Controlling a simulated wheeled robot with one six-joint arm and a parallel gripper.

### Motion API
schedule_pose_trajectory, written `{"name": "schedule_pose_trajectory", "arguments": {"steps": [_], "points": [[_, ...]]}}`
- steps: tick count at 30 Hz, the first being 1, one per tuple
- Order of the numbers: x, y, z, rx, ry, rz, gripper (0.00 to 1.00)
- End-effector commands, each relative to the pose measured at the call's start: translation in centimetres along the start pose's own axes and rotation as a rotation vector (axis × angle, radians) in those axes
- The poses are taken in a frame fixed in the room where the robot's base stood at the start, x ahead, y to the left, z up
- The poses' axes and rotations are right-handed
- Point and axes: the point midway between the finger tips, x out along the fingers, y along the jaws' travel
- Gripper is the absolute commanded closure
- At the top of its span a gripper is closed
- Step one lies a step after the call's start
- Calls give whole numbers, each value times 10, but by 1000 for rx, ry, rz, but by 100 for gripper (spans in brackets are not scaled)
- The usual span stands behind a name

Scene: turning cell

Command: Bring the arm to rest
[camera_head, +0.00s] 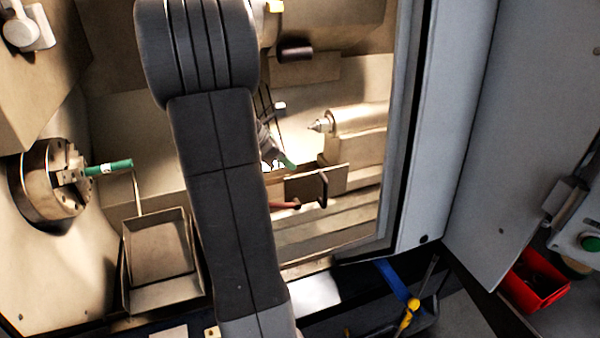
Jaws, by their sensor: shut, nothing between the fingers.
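My dark grey arm link fills the middle of the view and hides much of the machine behind it. What looks like my gripper (286,162) shows only in part, past the right edge of that link, inside the machine. It is shut and empty, with a green tip pointing down to the right. It is to the right of the chuck and left of the tailstock, apart from both as far as I can see.
The chuck (50,182) at left has a green cylinder (108,167) sticking out. A metal tray (160,250) is below it. The pointed tailstock (350,121) stands at right. The door frame (425,130) edges the opening. A red bin (535,282) is at lower right.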

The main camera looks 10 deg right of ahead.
Motion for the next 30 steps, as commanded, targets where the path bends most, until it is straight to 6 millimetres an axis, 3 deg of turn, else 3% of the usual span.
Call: {"name": "schedule_pose_trajectory", "arguments": {"steps": [6,19,25,30], "points": [[-25,0,0,-1,0,1,100],[-27,0,0,-1,0,0,100],[-9,-1,1,-1,-1,-4,100],[24,-1,1,-2,0,-6,100]]}}
